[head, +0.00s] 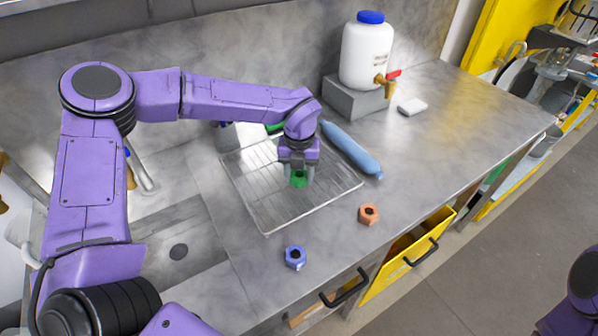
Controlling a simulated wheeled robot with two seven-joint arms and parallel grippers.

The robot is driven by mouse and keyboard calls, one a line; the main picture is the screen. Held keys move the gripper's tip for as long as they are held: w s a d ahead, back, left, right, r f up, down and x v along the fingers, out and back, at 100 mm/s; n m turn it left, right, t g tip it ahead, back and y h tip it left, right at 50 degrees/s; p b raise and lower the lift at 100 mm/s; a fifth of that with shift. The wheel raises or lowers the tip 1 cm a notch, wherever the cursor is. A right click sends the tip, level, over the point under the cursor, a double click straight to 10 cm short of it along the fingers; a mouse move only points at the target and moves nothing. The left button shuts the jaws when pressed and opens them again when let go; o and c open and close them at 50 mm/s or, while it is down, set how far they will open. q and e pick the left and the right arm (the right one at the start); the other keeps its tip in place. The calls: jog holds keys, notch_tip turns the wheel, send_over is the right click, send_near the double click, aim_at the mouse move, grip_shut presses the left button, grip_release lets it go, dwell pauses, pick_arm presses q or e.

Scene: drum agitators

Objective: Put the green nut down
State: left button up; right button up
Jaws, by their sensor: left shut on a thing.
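The green nut (299,180) is between the fingers of my left gripper (298,174), over the ribbed metal drain tray (262,212). My left gripper points down and is shut on the nut. I cannot tell whether the nut touches the tray. A blue nut (294,256) and an orange nut (368,214) lie on the bare counter in front of the tray. My right gripper does not show; only a bit of purple arm is at the lower right edge.
A blue rolled cylinder (350,150) lies along the tray's right edge. A white jug (366,55) with a tap stands on a grey block (355,98) at the back. A sink (165,245) is at left. An open yellow drawer (408,250) juts out.

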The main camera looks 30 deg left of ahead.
aim_at(299, 176)
pick_arm(q)
jog(key=o, duration=1.3)
jog(key=shift+f, duration=0.1)
jog(key=shift+r, duration=0.35)
notch_tip(299, 176, up, 12)
jog(key=b, duration=0.1)
jog(key=shift+f+b, duration=0.15)
jog(key=shift+b, duration=0.25)
